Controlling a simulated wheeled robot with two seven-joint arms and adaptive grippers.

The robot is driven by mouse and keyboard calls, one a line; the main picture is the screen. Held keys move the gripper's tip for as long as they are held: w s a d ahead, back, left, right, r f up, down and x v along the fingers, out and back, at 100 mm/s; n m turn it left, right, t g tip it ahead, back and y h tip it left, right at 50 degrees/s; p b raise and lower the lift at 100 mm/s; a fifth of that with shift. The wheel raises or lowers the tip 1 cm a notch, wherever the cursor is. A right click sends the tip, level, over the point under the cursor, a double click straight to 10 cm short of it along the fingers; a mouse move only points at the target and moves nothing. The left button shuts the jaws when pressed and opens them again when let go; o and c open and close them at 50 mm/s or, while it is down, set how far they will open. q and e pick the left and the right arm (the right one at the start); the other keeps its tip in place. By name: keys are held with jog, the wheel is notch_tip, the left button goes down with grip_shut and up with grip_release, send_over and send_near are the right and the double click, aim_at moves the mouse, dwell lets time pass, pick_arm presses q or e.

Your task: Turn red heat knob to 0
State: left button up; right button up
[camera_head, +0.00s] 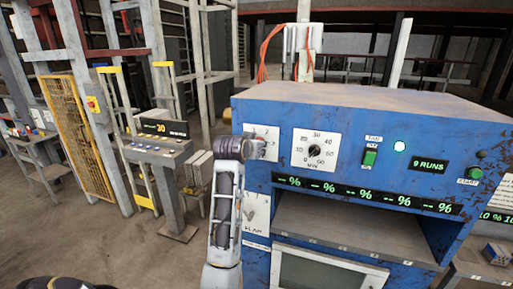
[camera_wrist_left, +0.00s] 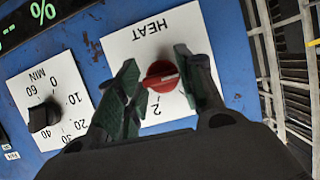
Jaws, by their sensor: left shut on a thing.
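The red heat knob (camera_wrist_left: 160,76) sits on a white HEAT plate (camera_wrist_left: 120,48), upside down in the left wrist view. A pale line runs across the knob's face. A 2 shows beside it; other marks are hidden by the fingers. My left gripper (camera_wrist_left: 157,82) is shut on the knob, one finger on each side. In the head view my left gripper (camera_head: 238,146) is at the panel's left, covering the knob and part of the HEAT plate (camera_head: 266,137). My right gripper is in neither view.
The blue machine (camera_head: 370,108) fills the right. Beside the HEAT plate is a MIN dial (camera_head: 314,150) with a black knob. A green switch (camera_head: 370,157) and START button (camera_head: 474,172) are farther right. A console (camera_head: 158,150) stands at left.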

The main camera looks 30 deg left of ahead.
pick_arm(q)
jog(key=shift+f+h, duration=0.15)
jog(key=shift+h, duration=0.15)
jog(key=o, duration=0.9)
jog(key=shift+o, duration=0.6)
jog(key=shift+s+r, duration=0.1)
jog(key=shift+r, duration=0.1)
jog(key=v, duration=1.1)
jog(key=shift+s, duration=0.35)
jog(key=shift+d, duration=0.1)
